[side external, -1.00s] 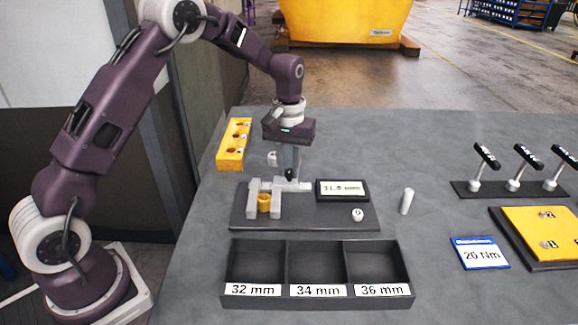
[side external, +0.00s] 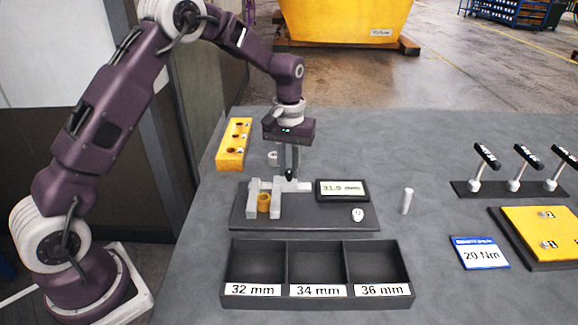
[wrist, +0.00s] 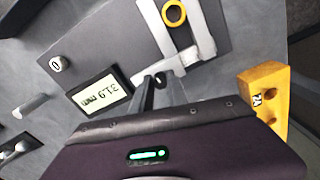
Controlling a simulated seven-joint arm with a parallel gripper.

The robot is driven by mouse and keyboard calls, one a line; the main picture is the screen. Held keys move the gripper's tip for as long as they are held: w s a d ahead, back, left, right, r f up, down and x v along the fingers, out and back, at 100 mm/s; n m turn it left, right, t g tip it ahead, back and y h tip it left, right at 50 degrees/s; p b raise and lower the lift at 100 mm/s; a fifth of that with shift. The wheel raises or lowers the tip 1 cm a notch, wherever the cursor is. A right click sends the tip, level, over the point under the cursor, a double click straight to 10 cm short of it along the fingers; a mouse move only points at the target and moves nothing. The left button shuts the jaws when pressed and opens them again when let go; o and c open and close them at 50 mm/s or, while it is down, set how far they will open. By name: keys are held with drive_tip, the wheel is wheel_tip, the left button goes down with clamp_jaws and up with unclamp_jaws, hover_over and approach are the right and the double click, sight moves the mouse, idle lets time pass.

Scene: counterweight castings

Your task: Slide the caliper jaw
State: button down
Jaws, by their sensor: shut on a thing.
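The caliper stands on a dark base plate (side external: 325,218). Its two grey jaws, the left jaw (side external: 252,200) and the right jaw (side external: 277,201), stand on either side of a brass ring (side external: 264,203). The ring also shows between the jaws in the wrist view (wrist: 174,13). The display (side external: 342,190) reads 31.9 mm. My gripper (side external: 289,176) is shut at the caliper's back bar, on the small dark knob of the sliding jaw. The wrist view shows its fingers (wrist: 156,92) close together there; the contact is partly hidden.
A three-compartment tray (side external: 318,302), labelled 32 mm, 34 mm and 36 mm, stands empty in front. A white button (side external: 358,215) is on the plate. A yellow block with holes (side external: 233,145) is behind left. A white cylinder (side external: 406,201) stands to the right.

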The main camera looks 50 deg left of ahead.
drive_tip(key=shift+r, duration=0.1)
idle(0.4)
drive_tip(key=shift+w+d, duration=0.85)
drive_tip(key=shift+w, duration=0.1)
drive_tip(key=c, duration=1.3)
unclamp_jaws()
drive_tip(key=shift+s, duration=0.1)
wheel_tip(320, 180, up, 7)
drive_tip(key=shift+r, duration=0.15)
